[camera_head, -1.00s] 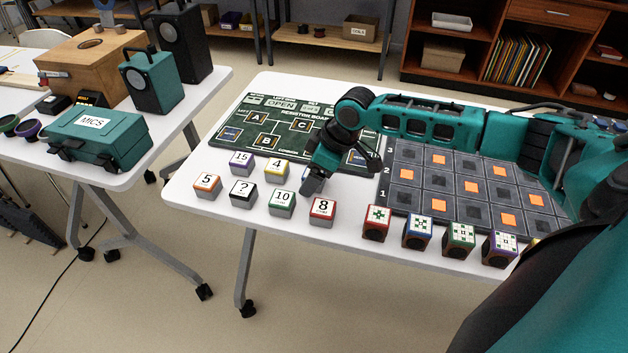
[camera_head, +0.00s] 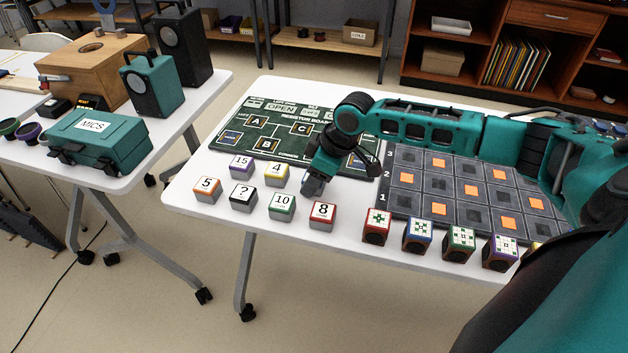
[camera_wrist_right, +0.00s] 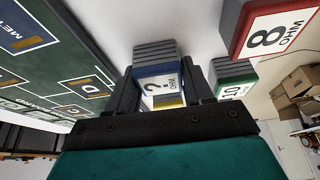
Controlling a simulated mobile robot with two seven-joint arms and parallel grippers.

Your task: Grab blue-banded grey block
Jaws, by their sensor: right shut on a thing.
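My right gripper (camera_head: 313,186) is over the white table, right of the yellow-banded block (camera_head: 276,174) and behind the red-banded "8" block (camera_head: 322,215). In the right wrist view, its fingers (camera_wrist_right: 160,95) are shut on the blue-banded grey block (camera_wrist_right: 155,71). The block's ribbed grey side and blue band show between the fingers, with part of a white label whose figure is hard to read. In the head view the fingers mostly hide this block. I cannot tell whether it touches the table. My left gripper is not in view.
The purple-banded "15" (camera_head: 241,167), orange "5" (camera_head: 207,190), black "?" (camera_head: 243,198) and green "10" (camera_head: 282,206) blocks stand close by. The resistor board (camera_head: 225,143) lies behind, the dark grid (camera_head: 408,179) to the right. Several patterned cubes (camera_head: 417,235) line the front edge.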

